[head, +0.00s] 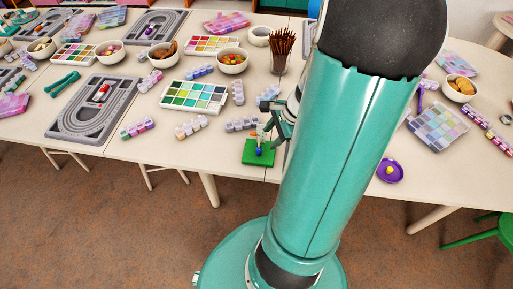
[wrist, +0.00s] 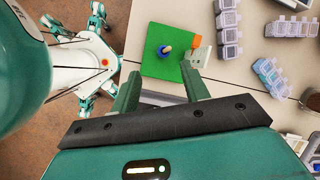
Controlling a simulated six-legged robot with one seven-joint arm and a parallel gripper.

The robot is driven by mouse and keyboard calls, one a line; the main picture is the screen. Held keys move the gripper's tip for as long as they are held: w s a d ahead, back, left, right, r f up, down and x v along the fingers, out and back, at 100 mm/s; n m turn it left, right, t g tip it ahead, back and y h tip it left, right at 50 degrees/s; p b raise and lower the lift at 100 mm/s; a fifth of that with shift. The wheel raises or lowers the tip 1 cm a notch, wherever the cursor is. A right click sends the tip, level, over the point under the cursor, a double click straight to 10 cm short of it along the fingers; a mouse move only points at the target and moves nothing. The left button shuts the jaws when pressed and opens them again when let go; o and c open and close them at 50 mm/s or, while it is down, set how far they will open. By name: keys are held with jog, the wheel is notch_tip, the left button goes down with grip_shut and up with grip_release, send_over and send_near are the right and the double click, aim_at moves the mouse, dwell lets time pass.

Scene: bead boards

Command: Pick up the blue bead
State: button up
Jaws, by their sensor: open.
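The blue bead (head: 259,152) is small and sits on a green board (head: 249,158) near the front edge of the table. In the wrist view the blue bead (wrist: 162,50) is near the middle of the green board (wrist: 153,69), with a pale yellowish bit against it that is too small to make out. My gripper (head: 277,128) is by the board's right side in the head view, partly hidden by my arm. In the wrist view my open gripper (wrist: 161,88) has one finger on each side, with nothing between them, and the bead lies ahead of the fingertips.
A pale piece (wrist: 199,57) with an orange part (wrist: 195,40) stands at the board's edge. Clear bead boxes (wrist: 229,35) lie to the right. A purple dish (head: 390,172) holds a yellow bead. A cup of brown sticks (head: 282,52) stands behind.

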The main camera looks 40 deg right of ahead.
aim_at(260, 147)
jog(key=shift+d+x, duration=0.15)
jog(key=shift+x, duration=1.7)
jog(key=shift+d+x, duration=0.2)
jog(key=shift+x, duration=1.65)
jog(key=shift+w, duration=0.15)
grip_shut()
